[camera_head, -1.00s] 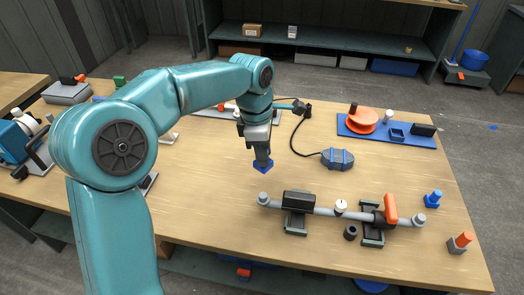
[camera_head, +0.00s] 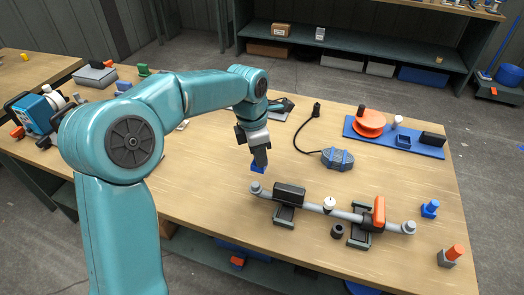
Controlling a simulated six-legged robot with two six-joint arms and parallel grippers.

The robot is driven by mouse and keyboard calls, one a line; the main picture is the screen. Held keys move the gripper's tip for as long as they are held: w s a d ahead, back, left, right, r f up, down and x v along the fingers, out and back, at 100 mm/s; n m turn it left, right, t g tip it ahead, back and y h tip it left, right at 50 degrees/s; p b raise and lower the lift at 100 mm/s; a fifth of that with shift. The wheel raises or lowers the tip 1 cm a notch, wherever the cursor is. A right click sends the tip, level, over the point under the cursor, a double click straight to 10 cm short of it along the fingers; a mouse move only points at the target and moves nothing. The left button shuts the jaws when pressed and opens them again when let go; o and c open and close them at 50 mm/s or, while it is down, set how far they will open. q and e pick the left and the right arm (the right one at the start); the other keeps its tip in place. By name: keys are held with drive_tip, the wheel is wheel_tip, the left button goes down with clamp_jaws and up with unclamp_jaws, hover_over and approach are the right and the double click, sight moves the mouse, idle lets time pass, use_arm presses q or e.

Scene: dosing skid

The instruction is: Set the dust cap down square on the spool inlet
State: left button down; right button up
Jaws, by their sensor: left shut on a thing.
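The spool is a grey pipe (camera_head: 345,213) lying across the front right of the bench in dark clamps. Its left end has a short raised grey fitting (camera_head: 256,187), which looks like the inlet. My left gripper (camera_head: 260,158) points down and is shut on a small blue cap (camera_head: 257,169), taken as the dust cap. The cap is just above the left fitting in the picture, with a small gap between them. Fingers hide the cap's upper part, and I cannot tell whether it is square to the fitting. My right gripper is out of view.
A white-faced gauge (camera_head: 329,202) and an orange lever (camera_head: 379,211) stand up from the spool. A blue part (camera_head: 430,208) and an orange-topped block (camera_head: 451,255) are at the right. A blue-grey box (camera_head: 337,159) with a cable lies behind. Bench left of the spool is clear.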

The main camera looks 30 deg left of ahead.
use_arm(q)
drive_tip(key=shift+s+a+f, duration=0.2)
drive_tip(key=shift+a+f, duration=0.2)
drive_tip(key=shift+a, duration=0.1)
drive_tip(key=shift+w+a+f, duration=0.1)
drive_tip(key=shift+a, duration=0.1)
drive_tip(key=shift+d, duration=0.1)
drive_tip(key=b, duration=0.4)
hover_over(257, 184)
drive_tip(key=f, duration=0.5)
drive_tip(key=shift+a, duration=0.25)
drive_tip(key=shift+f, duration=0.35)
idle(0.6)
drive_tip(key=shift+f+b, duration=0.9)
drive_tip(key=shift+f, duration=0.6)
